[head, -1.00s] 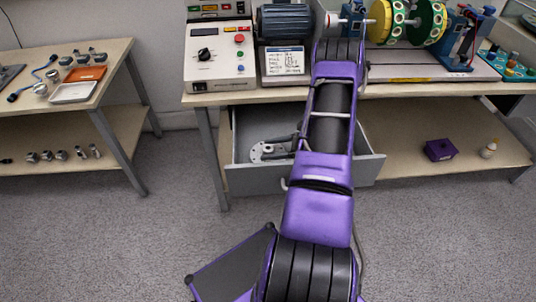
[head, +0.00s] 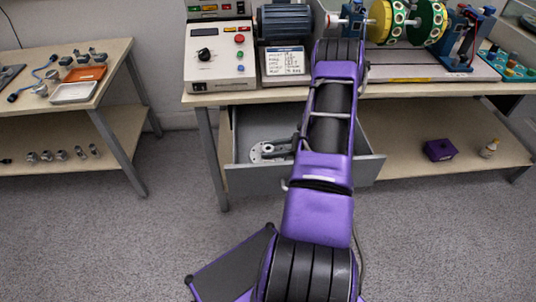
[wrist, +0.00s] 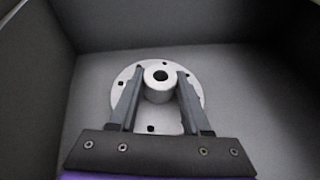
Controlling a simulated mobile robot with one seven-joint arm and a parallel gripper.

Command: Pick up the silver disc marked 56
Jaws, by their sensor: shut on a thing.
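A silver disc (wrist: 158,115) with a raised round hub and a dark centre hole lies in the open grey drawer (head: 240,179), flat or nearly so. Small dark holes sit around its flange; I can read no number on it. In the wrist view my gripper (wrist: 160,84) is shut on the disc's hub, one finger on each side. I cannot tell whether the disc touches the drawer floor.
The drawer walls (wrist: 35,80) rise close around my gripper. The bench above holds a control box (head: 218,55), a motor (head: 286,22) and a rotor with green and yellow wheels (head: 405,22).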

